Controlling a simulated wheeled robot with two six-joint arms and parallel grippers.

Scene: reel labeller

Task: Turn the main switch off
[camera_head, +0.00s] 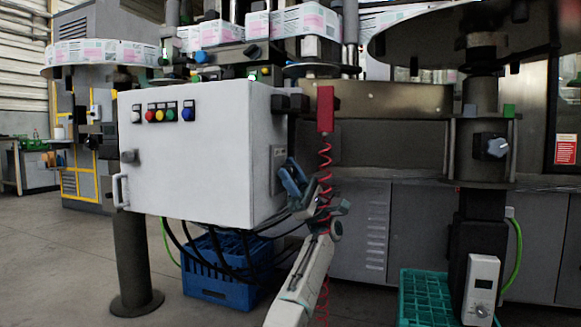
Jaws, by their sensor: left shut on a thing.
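The grey control cabinet (195,150) stands left of centre on a dark post. On its right side face is a pale plate of the main switch (278,165). My left gripper (288,178), blue-grey, is at this plate, with its arm coming up from the bottom middle. It is shut on what appears to be the switch's handle. The fingers hide the handle, so I cannot tell which way it points. My right gripper is not in view.
A red coiled cable (324,170) hangs close beside my left gripper from a red block (325,108). Dark cables run below the cabinet over a blue crate (225,285). A green crate (428,297) stands at the right. Clear floor lies at the left.

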